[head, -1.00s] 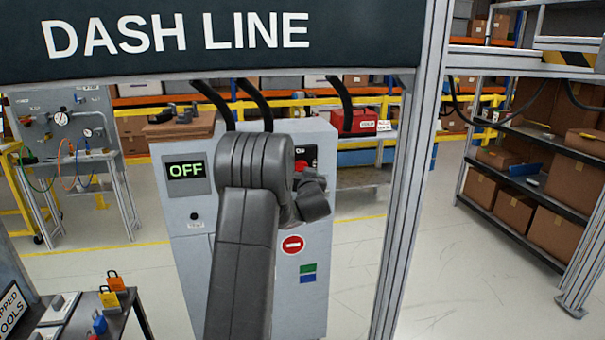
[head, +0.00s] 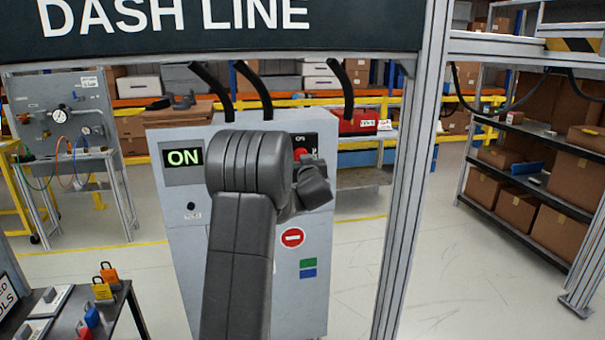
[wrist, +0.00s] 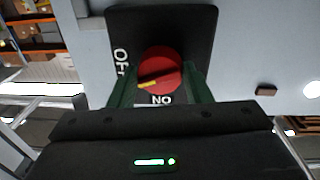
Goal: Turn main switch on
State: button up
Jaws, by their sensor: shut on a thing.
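The main switch is a round red knob (wrist: 160,72) with a yellow pointer mark, on a black plate (wrist: 190,24) marked OFF and ON. In the wrist view the yellow mark points between the two words, and ON is just below the knob. My gripper (wrist: 160,90) is shut on the knob, with a dark green finger at each side. My arm covers part of the cabinet front, and the knob shows only partly there.
A post (head: 405,200) of the DASH LINE frame stands right of the cabinet. A shelf rack with boxes (head: 517,208) is farther right. A dark table with padlocks (head: 103,290) is at the lower left. Open floor lies between post and rack.

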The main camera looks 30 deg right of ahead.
jog(key=shift+d+n+t+y+b, duration=0.1)
jog(key=shift+n+t+y+b, duration=0.1)
jog(key=shift+n+b, duration=3.05)
jog(key=shift+d+n+t+y+b, duration=0.1)
jog(key=shift+n+t+y+b, duration=0.1)
jog(key=shift+n+b, duration=3)
jog(key=shift+n+p, duration=0.8)
jog(key=shift+n, duration=0.25)
jog(key=o, duration=1)
jog(key=shift+s, duration=0.1)
jog(key=b+v, duration=0.1)
jog(key=v, duration=1.2)
jog(key=shift+s+b, duration=0.3)
jog(key=shift+s, duration=0.1)
